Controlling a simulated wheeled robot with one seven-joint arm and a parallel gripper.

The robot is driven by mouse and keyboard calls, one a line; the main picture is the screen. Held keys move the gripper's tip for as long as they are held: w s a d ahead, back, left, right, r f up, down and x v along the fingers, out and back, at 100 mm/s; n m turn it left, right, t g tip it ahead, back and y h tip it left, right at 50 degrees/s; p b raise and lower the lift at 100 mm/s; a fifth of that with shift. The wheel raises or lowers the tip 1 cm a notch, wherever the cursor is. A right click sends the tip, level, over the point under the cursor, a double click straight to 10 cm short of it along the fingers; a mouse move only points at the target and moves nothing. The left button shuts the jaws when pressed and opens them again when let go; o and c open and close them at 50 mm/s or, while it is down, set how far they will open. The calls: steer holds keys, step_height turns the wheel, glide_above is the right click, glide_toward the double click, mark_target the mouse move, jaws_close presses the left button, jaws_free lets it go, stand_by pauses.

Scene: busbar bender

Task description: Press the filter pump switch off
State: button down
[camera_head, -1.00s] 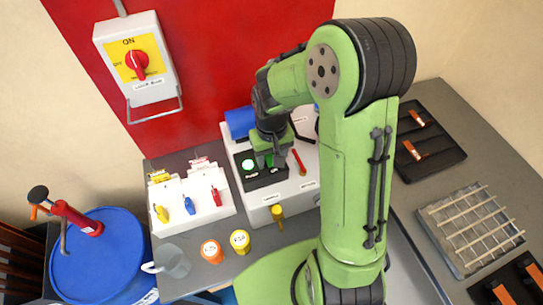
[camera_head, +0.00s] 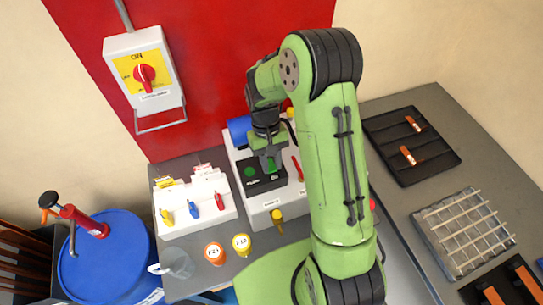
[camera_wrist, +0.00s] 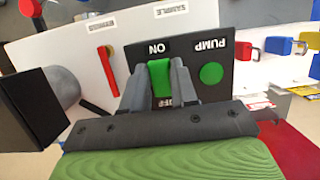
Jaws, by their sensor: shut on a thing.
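The filter pump switch is a green rocker (camera_wrist: 160,76) on a black panel (camera_wrist: 196,50) marked PUMP, ON and OFF. In the wrist view the rocker lies between the two grey fingers of my gripper (camera_wrist: 161,84), which is shut on it. The fingers partly cover the OFF mark. A round lamp (camera_wrist: 211,73) beside the rocker is a flat dull green. In the head view my gripper (camera_head: 269,160) points down onto the black panel, with the lamp (camera_head: 249,172) to its left. How far the rocker is tilted is hard to tell.
The panel sits on a white housing (camera_head: 262,205) with a red lever (camera_head: 297,168) and a yellow-topped valve (camera_head: 276,214). A rack with coloured padlocks (camera_head: 186,220) stands at left. A red rotary switch box (camera_head: 145,73) is on the wall. A blue drum (camera_head: 105,262) is at lower left.

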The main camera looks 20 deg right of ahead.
stand_by(0.3)
steer(key=c, duration=0.9)
jaws_free()
steer(key=v, duration=1.5)
steer(key=shift+w+r+p, duration=0.3)
steer(key=shift+r+p, duration=0.05)
